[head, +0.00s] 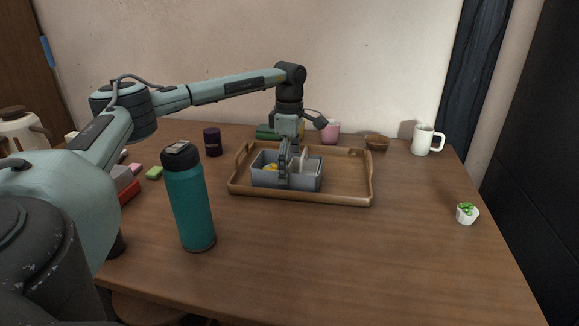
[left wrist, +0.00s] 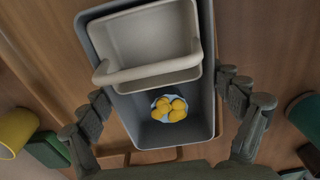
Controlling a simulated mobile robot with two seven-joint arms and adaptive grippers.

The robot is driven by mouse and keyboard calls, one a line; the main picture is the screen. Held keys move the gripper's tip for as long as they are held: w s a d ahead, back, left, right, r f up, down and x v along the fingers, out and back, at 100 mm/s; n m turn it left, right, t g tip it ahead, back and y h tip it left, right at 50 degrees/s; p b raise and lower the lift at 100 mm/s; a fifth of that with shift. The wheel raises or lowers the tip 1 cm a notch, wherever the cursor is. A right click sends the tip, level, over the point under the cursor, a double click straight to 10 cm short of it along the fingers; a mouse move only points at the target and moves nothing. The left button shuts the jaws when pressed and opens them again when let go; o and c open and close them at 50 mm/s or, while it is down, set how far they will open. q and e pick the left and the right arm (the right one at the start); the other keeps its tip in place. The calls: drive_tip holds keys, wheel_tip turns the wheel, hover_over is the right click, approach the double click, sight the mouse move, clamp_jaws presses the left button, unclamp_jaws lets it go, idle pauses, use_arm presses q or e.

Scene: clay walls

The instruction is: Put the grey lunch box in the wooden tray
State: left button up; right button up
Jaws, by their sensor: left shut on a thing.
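The grey lunch box (head: 308,184) is an open rectangular box at the left half of the wooden tray (head: 350,199), within its rim. I cannot tell whether its base touches the tray floor. My left gripper (head: 286,160) comes down from above and is shut on the lunch box, one finger showing on its near side. In the left wrist view the lunch box (left wrist: 193,133) lies between the two fingers (left wrist: 166,98). It holds a pale inner container and a small bowl of yellow pieces (left wrist: 170,109). My right gripper is not in view.
A teal bottle (head: 188,205) stands in front, left of the tray. A dark purple jar (head: 212,142), pink cup (head: 331,132), brown bowl (head: 377,143) and white mug (head: 423,141) stand around the back. A small white pot (head: 466,214) is at right. The tray's right half is bare.

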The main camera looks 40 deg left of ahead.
use_arm(q)
drive_tip(key=o, duration=1)
drive_tip(key=shift+f, duration=0.1)
drive_tip(key=shift+c, duration=0.2)
wheel_tip(320, 180, up, 12)
